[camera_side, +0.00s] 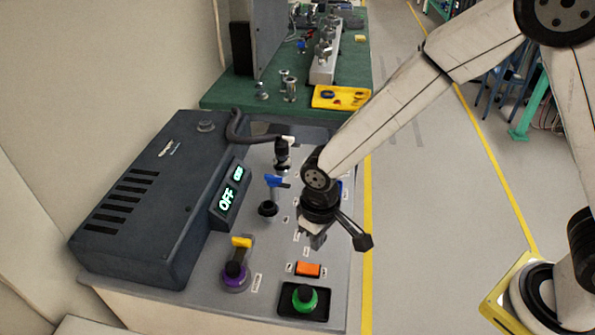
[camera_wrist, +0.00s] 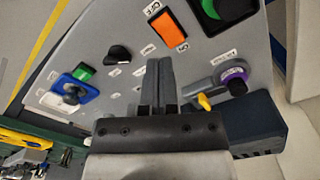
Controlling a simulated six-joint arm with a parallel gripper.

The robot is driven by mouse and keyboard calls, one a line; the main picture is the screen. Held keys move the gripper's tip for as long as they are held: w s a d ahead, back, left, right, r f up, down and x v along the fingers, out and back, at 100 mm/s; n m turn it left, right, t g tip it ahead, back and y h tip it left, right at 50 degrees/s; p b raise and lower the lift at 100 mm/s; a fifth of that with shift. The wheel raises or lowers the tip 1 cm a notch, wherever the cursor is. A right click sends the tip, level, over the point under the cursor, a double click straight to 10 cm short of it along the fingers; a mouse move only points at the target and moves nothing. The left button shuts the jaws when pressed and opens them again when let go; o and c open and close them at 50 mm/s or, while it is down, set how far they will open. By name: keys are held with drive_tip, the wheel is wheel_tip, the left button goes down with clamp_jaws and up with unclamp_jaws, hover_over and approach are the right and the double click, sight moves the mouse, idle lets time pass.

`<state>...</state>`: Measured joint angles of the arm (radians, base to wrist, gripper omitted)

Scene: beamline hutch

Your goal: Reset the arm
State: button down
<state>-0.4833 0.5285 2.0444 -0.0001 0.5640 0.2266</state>
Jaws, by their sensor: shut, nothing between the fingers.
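My gripper (camera_side: 317,240) hangs from my arm above the grey control panel (camera_side: 215,268), pointing down, with a dark part of the wrist jutting out to the right. In the wrist view my gripper (camera_wrist: 161,62) has its two fingers together with nothing between them. It is apart from the orange switch (camera_side: 308,269), which lies in front of it in the side view; the switch also shows in the wrist view (camera_wrist: 168,30). The panel's blue-framed control is mostly hidden behind my wrist in the side view but shows in the wrist view (camera_wrist: 72,90).
A green knob (camera_side: 304,297), a purple knob with a yellow lever (camera_side: 236,272) and a blue-handled valve (camera_side: 272,182) stand on the panel. A dark box (camera_side: 150,200) with a display reading OFF stands left. A green bench (camera_side: 225,96) is behind. Open floor lies right.

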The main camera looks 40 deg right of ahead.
drive_tip(key=s+d+r+m+t, duration=0.1)
drive_tip(key=s+d+r, duration=0.2)
drive_tip(key=d, duration=0.6)
drive_tip(key=s+d+r+m+t, duration=0.1)
drive_tip(key=s+d+r+m, duration=0.1)
drive_tip(key=d, duration=0.7)
drive_tip(key=shift+s+d+r+t, duration=0.15)
drive_tip(key=shift+s+r+t, duration=0.15)
drive_tip(key=shift+s+r, duration=0.55)
drive_tip(key=shift+f, duration=0.1)
